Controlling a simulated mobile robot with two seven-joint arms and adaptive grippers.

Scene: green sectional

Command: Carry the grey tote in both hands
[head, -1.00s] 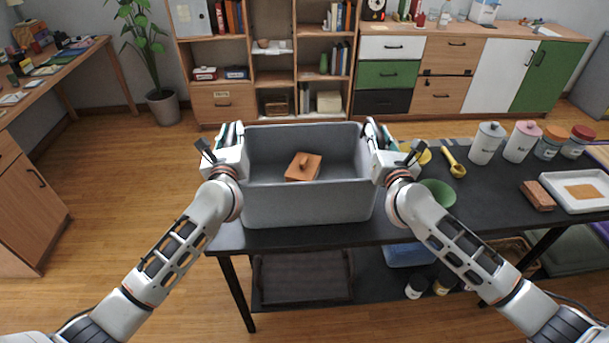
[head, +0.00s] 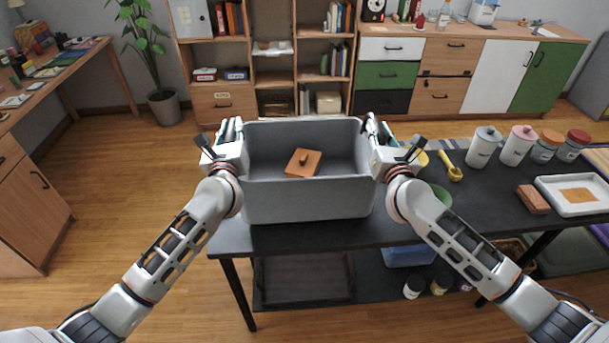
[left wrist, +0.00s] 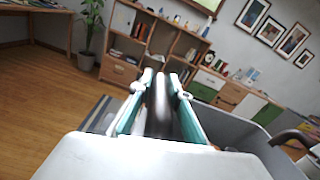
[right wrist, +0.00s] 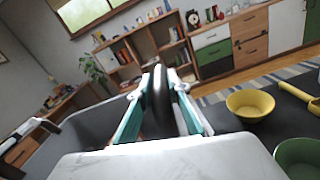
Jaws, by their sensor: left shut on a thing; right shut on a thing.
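The grey tote (head: 308,200) is upright between my two arms, over the left end of the dark table. An orange-brown block with a small knob (head: 303,163) lies inside it. My left gripper (head: 229,132) is shut on the tote's left handle, a dark bar between the fingers in the left wrist view (left wrist: 160,105). My right gripper (head: 375,130) is shut on the right handle, dark between the fingers in the right wrist view (right wrist: 160,100). Whether the tote's base touches the table is hard to tell.
The dark table (head: 480,205) holds a yellow scoop (head: 451,166), a green bowl (head: 441,194), a yellow bowl (right wrist: 250,105), several lidded jars (head: 517,146), a brown block (head: 533,199) and a white tray (head: 575,195). Open floor lies left of the table (head: 120,200).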

